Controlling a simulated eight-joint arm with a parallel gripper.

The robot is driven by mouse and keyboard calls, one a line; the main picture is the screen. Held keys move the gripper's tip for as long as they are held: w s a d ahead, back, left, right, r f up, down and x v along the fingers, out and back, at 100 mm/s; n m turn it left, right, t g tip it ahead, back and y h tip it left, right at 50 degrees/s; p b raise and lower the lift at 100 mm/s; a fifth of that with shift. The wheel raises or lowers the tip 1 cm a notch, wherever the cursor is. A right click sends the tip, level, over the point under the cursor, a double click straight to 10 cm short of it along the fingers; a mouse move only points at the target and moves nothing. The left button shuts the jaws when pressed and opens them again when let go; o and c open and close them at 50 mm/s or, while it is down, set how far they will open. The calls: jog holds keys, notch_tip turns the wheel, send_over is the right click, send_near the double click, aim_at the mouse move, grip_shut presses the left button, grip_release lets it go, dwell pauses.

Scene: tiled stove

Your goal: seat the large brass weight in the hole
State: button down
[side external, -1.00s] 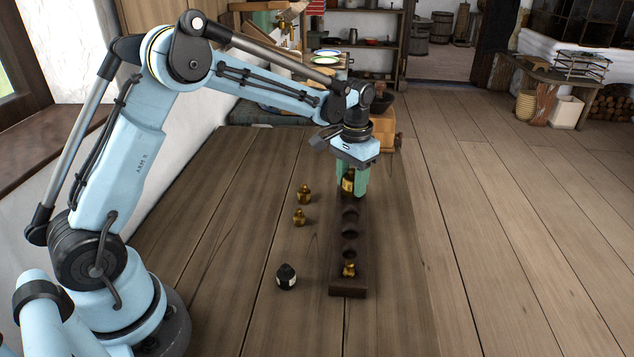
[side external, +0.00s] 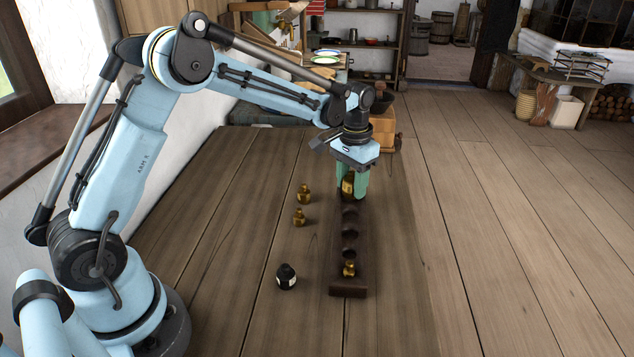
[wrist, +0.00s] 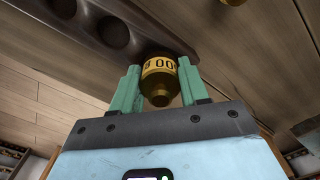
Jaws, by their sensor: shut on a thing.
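My gripper (side external: 353,183) has green fingers and is shut on a large brass weight (side external: 348,186). In the wrist view the weight (wrist: 160,82) shows a label with dark digits between the fingers (wrist: 157,88). The weight is upright at the far end of a dark wooden block (side external: 349,291) with a row of round holes. Its lower end is hidden, so I cannot tell how deep it sits in the far hole. Two holes (side external: 350,233) in the middle are empty. A small brass weight (side external: 349,270) sits in the nearest hole.
Two brass weights (side external: 304,194) (side external: 299,217) stand on the table left of the block. The table (side external: 220,250) is otherwise clear around the block.

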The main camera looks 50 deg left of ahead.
aim_at(352, 172)
jog(key=shift+f, duration=0.6)
jog(key=shift+c, duration=2.4)
grip_release()
notch_tip(352, 172, up, 12)
jog(key=shift+r, duration=0.1)
